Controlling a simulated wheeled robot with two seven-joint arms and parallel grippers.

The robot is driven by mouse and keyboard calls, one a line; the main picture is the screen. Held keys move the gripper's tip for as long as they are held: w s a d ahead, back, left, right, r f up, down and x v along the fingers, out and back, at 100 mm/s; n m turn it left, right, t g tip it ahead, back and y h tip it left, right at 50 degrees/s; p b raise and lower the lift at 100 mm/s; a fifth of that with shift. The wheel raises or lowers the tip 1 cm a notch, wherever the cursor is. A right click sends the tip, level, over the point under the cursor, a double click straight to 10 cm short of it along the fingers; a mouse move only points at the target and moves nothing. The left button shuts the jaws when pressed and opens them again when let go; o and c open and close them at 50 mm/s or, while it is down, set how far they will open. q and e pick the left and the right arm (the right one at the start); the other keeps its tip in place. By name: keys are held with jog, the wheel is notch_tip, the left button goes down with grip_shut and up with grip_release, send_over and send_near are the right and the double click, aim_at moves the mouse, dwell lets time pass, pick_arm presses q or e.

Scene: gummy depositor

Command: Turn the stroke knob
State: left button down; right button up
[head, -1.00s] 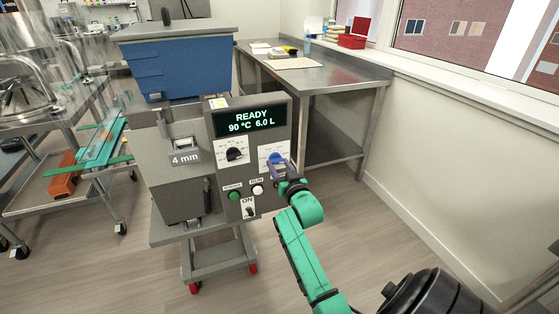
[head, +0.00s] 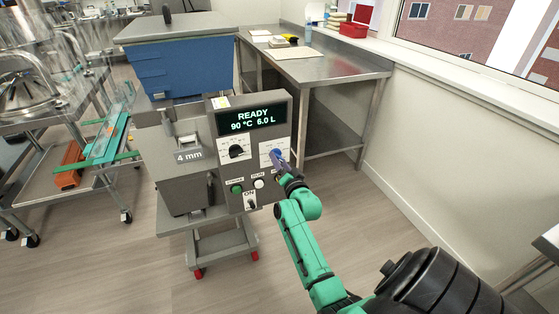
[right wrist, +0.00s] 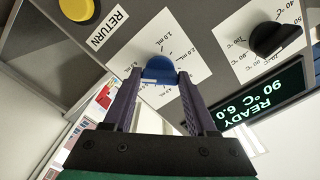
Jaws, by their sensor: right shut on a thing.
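The blue stroke knob (head: 276,154) sits on a white dial plate at the right of the depositor's control panel (head: 222,150). In the right wrist view the knob (right wrist: 158,70) stands between the fingertips of my right gripper (right wrist: 156,78), in front of printed mL marks. My right gripper (head: 279,160) is shut on the knob, its fingers on either side of it. The fingers partly hide the dial in the head view. My left gripper is not in view.
A black temperature knob (head: 237,151) is left of the blue one. Green (head: 237,188) and white (head: 259,183) buttons and an ON switch (head: 251,203) are below. A yellow RETURN button (right wrist: 77,9) is close by.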

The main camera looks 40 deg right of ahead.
dwell(0.4)
jog(key=o, duration=1.4)
jog(key=shift+c, duration=0.2)
jog(key=v, duration=1.4)
jog(key=shift+s+a, duration=0.2)
jog(key=shift+s, duration=0.1)
jog(key=shift+f, duration=0.1)
